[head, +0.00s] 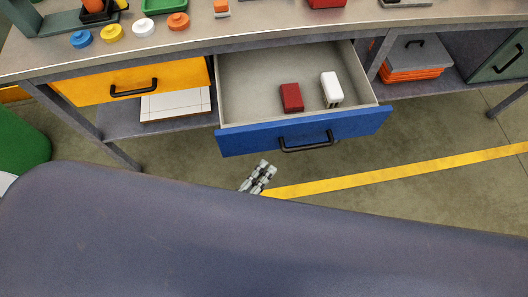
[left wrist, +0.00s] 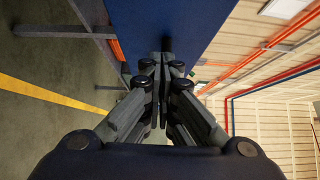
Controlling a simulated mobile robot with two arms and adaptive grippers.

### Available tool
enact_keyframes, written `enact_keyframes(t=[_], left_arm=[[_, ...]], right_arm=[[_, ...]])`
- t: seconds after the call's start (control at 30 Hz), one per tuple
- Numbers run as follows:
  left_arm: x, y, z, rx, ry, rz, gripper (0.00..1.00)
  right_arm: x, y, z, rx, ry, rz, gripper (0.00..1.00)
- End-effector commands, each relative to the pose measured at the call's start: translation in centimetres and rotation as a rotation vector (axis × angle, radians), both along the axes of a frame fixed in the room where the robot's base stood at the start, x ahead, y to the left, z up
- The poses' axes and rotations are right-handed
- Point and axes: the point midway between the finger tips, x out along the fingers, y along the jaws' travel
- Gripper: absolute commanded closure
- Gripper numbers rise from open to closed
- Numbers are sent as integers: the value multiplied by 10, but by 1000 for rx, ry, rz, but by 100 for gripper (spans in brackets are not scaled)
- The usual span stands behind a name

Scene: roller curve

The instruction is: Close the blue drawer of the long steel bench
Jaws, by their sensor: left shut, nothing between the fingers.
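The blue drawer (head: 240,139) of the long steel bench (head: 205,43) is pulled open in the head view. Its black handle (head: 307,144) is on the front. A dark red block (head: 291,97) and a white block (head: 331,88) sit inside. My left gripper (head: 265,168) is below and in front of the drawer front, left of the handle, with its fingers shut and empty. In the left wrist view the closed fingers (left wrist: 158,65) point at the blue drawer front (left wrist: 190,25); I cannot tell whether they touch it. My right gripper is not in view.
A yellow drawer (head: 90,86) is closed at left, above a shelf with a white box (head: 175,105). Orange items (head: 412,72) lie on the shelf at right. Colored discs (head: 112,33) stand on the bench top. The floor by the yellow line (head: 420,165) is clear.

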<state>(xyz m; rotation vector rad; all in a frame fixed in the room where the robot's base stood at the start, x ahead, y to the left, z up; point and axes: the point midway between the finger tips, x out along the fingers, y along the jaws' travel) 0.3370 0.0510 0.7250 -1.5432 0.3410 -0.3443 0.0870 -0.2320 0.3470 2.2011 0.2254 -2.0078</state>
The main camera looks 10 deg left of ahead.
Motion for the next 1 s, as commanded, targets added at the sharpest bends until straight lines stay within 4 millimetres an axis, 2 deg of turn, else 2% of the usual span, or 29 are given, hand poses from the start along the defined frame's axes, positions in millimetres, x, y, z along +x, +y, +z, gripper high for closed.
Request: enact_keyframes(t=[0.07, 0.3, 0.83, 1.0], left_arm=[[16, -7, 2, 0, -3, -1, 100], [43, 6, 0, 2, 1, -1, 100], [50, 9, -1, 1, 2, 0, 100], [61, 13, -1, 1, 0, 1, 100]], right_arm=[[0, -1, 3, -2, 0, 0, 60], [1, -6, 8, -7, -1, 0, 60], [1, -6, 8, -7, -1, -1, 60], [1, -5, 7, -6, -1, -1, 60]])
